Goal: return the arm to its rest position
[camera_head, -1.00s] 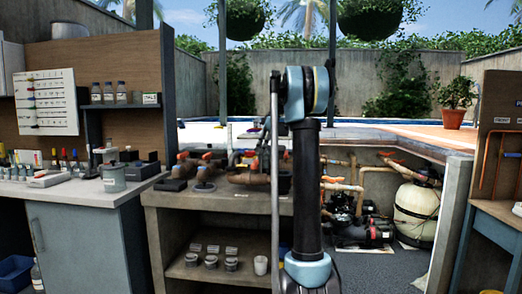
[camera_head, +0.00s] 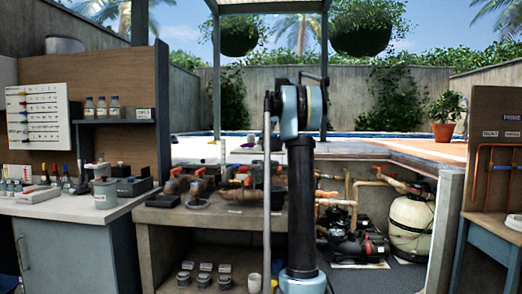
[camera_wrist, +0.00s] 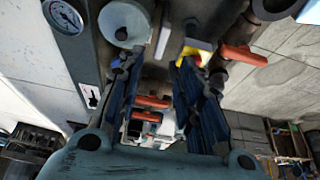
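My arm (camera_head: 300,190) stands upright in the middle of the head view, with a light-blue and dark joint at its top. My gripper (camera_wrist: 157,64) shows in the wrist view as two dark-blue fingers with a clear gap between them. It is open, and I see nothing held between the fingers. Orange handles and pale parts show through the gap, farther away. In the head view my gripper cannot be made out; the arm hides what is behind it.
A grey-topped counter (camera_head: 75,205) with bottles and a pot (camera_head: 105,193) stands left. A central bench (camera_head: 215,215) holds pipe valves. A pump (camera_head: 358,243) and a cream tank (camera_head: 410,222) sit right of my arm.

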